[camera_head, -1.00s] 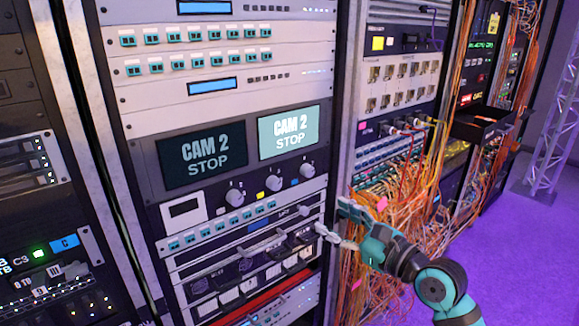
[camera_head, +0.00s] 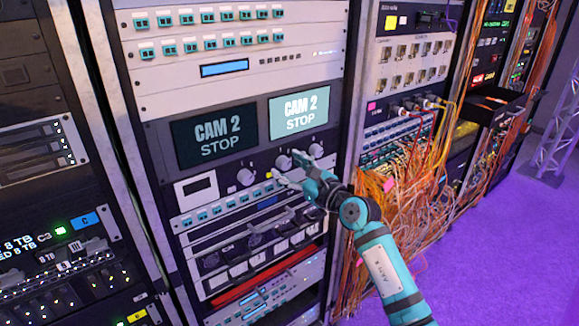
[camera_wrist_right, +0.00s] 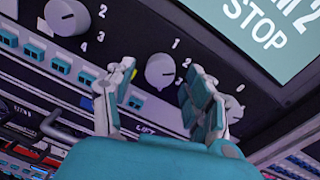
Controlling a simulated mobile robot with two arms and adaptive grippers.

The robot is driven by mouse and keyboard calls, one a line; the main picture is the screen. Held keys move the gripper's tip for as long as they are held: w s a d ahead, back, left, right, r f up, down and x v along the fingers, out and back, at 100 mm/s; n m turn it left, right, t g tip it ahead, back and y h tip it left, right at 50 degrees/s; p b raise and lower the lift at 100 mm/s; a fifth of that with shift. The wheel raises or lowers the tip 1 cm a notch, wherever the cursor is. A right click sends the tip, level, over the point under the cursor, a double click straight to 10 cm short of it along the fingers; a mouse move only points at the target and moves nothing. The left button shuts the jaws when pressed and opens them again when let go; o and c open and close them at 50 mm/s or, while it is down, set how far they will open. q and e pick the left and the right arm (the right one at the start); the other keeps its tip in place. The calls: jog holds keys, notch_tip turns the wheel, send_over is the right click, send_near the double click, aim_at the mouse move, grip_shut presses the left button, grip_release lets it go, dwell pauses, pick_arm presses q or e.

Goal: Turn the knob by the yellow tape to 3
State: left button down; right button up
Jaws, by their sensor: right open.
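A small yellow tape (camera_head: 270,174) shows on the knob panel, between the left knob and the middle knob (camera_head: 284,162). The grey middle knob also shows in the right wrist view (camera_wrist_right: 160,71), with printed 1 and 2 beside it; which number it points to is not clear. My right gripper (camera_head: 288,168) is open in front of this knob. In the right wrist view its fingers (camera_wrist_right: 160,90) stand to either side of the knob with gaps, apart from it. My left gripper is not in view.
The left knob (camera_head: 246,176) and right knob (camera_head: 316,150) sit close beside the middle one. Two CAM 2 STOP screens (camera_head: 300,112) are above and a row of teal connectors (camera_head: 215,212) below. Orange cables (camera_head: 400,205) hang at the right.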

jog(key=shift+a, duration=0.1)
jog(key=shift+c, duration=0.4)
grip_shut()
jog(key=m+p, duration=0.4)
jog(key=p, duration=0.1)
jog(key=shift+r, duration=0.2)
jog(key=m+p, duration=0.2)
jog(key=m, duration=0.1)
jog(key=shift+a+f+m, duration=0.1)
jog(key=shift+m, duration=0.2)
jog(key=shift+f+m+p, duration=0.1)
jog(key=shift+m+p, duration=0.85)
jog(key=shift+m, duration=0.15)
jog(key=shift+o, duration=0.4)
grip_release()
